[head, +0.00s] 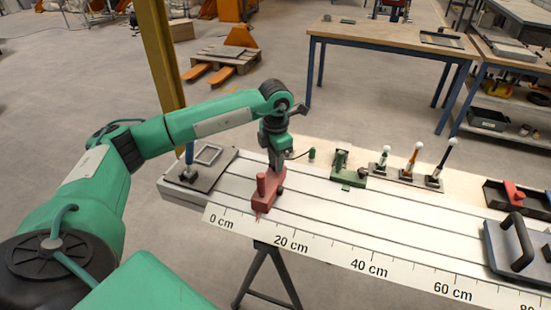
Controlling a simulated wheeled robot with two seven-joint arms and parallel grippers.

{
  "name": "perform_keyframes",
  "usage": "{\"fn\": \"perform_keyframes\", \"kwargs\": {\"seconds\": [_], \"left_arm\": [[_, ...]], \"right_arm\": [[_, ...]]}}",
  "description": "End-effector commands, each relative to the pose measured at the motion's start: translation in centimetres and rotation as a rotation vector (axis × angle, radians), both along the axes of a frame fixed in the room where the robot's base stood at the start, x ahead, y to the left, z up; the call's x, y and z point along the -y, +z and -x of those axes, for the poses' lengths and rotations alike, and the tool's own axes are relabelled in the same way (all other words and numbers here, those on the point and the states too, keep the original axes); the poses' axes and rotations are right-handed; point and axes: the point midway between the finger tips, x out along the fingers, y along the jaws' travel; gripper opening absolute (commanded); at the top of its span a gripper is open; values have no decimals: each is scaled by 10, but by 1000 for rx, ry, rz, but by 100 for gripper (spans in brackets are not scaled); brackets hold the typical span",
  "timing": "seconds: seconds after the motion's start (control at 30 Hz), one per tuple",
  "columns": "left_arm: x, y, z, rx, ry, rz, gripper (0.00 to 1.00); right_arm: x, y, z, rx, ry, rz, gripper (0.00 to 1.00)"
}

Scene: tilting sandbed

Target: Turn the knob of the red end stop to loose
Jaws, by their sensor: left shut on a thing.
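The red end stop (266,198) sits on the slotted white bed near the left end of its scale, between the 0 cm and 20 cm marks. It has a short upright red post on its near left part. My left gripper (276,168) reaches down from above onto the back part of the end stop. It is shut on the knob there, which the fingers mostly hide, so its turn position cannot be told. My right gripper is not in view.
A square frame plate with a blue-handled tool (189,154) lies left of the end stop. A green device (347,172) and several ball-topped pins stand along the back edge. A grey block with a black handle (515,245) is at the right. The middle of the bed is clear.

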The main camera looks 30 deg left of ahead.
Motion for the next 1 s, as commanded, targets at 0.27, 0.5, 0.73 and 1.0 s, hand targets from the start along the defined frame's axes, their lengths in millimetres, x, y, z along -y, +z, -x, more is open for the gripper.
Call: {"fn": "perform_keyframes", "kwargs": {"seconds": [0.27, 0.5, 0.73, 1.0], "left_arm": [[-1, 2, -1, 6, 2, 0, 57], [0, 1, -1, 3, 0, 1, 57], [0, 17, -2, 7, 0, 0, 57], [0, 77, -2, 10, 0, 1, 57]], "right_arm": [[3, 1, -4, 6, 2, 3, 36], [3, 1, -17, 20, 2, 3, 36], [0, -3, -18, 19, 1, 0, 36], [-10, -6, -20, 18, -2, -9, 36]]}}
